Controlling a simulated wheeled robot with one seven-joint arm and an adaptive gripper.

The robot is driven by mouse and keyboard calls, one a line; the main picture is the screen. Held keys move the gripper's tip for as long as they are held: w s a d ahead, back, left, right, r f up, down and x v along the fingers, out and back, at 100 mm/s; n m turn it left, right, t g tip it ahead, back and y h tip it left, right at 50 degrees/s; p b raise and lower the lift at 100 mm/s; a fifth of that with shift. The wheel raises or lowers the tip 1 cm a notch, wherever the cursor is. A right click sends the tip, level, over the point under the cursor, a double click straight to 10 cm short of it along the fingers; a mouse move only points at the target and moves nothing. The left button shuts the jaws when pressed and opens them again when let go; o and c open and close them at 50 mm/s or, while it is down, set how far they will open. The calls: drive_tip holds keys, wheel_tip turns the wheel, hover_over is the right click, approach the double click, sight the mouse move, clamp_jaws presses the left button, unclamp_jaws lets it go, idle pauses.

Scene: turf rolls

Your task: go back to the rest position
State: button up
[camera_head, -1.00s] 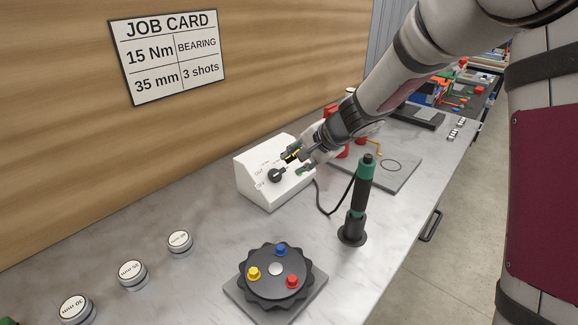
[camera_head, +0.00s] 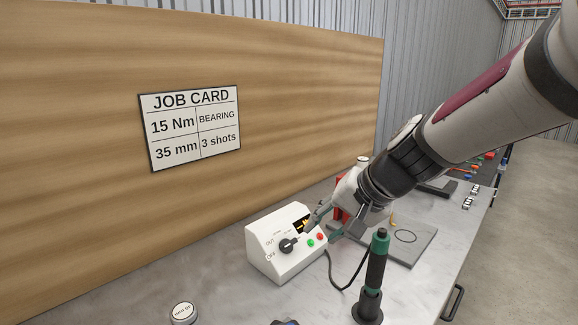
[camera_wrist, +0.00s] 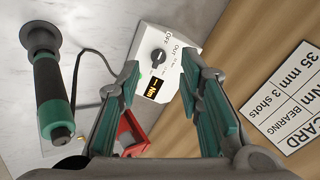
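My gripper (camera_head: 322,224) is above the far right side of the white control box (camera_head: 272,262). In the wrist view my gripper (camera_wrist: 158,76) is open, its two green-padded fingers apart with nothing between them. The control box (camera_wrist: 148,38) lies beyond the fingertips there, with its black knob (camera_wrist: 157,55) and small lit display (camera_wrist: 156,88). In the head view the knob (camera_head: 288,245), a green button (camera_head: 310,243) and a red button (camera_head: 320,237) show uncovered. Whether a fingertip touches the box is hard to tell.
A green-and-black torque driver (camera_head: 377,262) stands upright right of the box, its cable running to it. Behind are a grey plate (camera_head: 412,243) and a red part (camera_head: 341,213). The job card (camera_head: 190,127) hangs on the wooden panel. A round white-topped piece (camera_head: 184,312) is front left.

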drive_tip(key=s+d+r+n+h, duration=0.1)
drive_tip(key=s+d, duration=0.4)
drive_tip(key=s, duration=0.6)
drive_tip(key=s+d+r+n+h, duration=0.1)
drive_tip(key=s+d+n+h, duration=0.2)
drive_tip(key=s, duration=0.9)
drive_tip(key=d+h, duration=0.1)
drive_tip(key=d, duration=0.2)
drive_tip(key=shift+d+r, duration=0.3)
